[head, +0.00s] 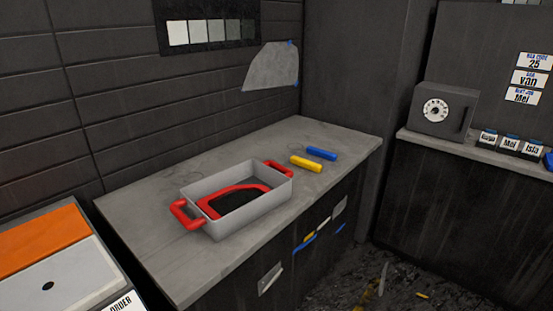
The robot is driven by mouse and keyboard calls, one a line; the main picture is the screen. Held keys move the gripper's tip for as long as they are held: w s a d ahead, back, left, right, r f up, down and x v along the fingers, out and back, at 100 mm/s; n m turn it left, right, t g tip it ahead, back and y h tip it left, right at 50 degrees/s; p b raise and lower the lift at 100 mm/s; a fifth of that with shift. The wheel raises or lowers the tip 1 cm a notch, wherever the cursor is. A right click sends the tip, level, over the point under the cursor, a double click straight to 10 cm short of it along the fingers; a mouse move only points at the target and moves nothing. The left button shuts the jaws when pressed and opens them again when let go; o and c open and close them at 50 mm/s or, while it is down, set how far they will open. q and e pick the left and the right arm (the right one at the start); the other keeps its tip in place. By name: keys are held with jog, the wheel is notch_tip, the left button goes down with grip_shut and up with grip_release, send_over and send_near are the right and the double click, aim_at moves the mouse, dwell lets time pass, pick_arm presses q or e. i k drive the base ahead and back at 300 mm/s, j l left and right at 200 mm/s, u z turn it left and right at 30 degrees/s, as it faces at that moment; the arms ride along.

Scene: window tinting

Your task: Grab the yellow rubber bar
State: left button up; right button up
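The yellow rubber bar (305,163) lies flat on the grey counter (146,242), to the right of the grey bin. A blue bar (321,153) of similar shape lies just behind and to the right of it, a small gap apart. Neither of my grippers shows in the head view.
A grey bin (246,217) with red handles stands on the counter and holds a red-framed dark item (237,201). A grey safe (443,109) stands on another counter at the right. An orange and white surface (42,239) is at the lower left. The counter's right end is clear around the bars.

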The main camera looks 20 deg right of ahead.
aim_at(316, 168)
jog(key=i+l+u, duration=0.15)
jog(key=l, duration=0.3)
jog(key=i+l+u, duration=0.1)
jog(key=l, duration=0.35)
jog(key=i+l+u, duration=0.15)
jog(key=l, duration=0.3)
jog(key=l+u, duration=0.15)
jog(key=l, duration=0.3)
jog(key=i, duration=0.05)
